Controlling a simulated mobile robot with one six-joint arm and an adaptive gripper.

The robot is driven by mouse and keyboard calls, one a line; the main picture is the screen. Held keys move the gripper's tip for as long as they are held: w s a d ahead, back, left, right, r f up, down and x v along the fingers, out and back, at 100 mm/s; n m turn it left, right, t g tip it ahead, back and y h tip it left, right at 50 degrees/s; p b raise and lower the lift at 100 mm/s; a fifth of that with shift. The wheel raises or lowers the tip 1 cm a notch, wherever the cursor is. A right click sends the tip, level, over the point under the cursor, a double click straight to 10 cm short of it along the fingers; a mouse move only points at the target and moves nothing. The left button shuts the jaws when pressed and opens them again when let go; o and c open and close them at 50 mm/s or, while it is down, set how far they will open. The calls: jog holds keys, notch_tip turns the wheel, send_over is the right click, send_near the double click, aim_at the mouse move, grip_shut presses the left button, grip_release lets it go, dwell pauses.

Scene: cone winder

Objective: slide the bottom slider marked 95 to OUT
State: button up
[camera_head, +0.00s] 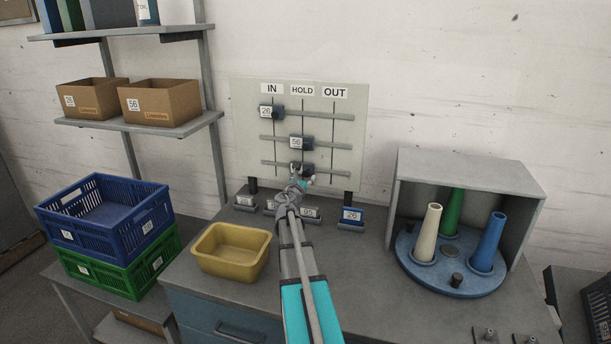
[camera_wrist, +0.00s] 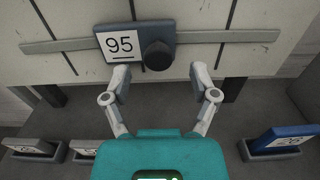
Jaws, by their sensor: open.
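The bottom slider (camera_head: 309,169) sits on the lowest rail of the pale board, at the HOLD line, partly hidden by my gripper in the head view. In the wrist view its plate marked 95 (camera_wrist: 120,45) and dark round knob (camera_wrist: 158,56) show clearly. My gripper (camera_wrist: 158,74) is open and empty, its fingertips spread left and right of the knob and a little below it in the picture. It also shows in the head view (camera_head: 301,181) in front of the board's lower part. The OUT label (camera_head: 335,92) is at the board's top right.
Sliders marked 26 (camera_head: 267,112) and 56 (camera_head: 298,142) sit above, at IN and HOLD. The bottom rail (camera_wrist: 250,37) is clear to the right. Small label blocks, including a blue one (camera_head: 351,217), stand below the board. A yellow bin (camera_head: 233,268) and cone cabinet (camera_head: 470,172) flank my arm.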

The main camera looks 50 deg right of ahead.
aim_at(306, 173)
jog(key=shift+x, duration=1.8)
grip_shut()
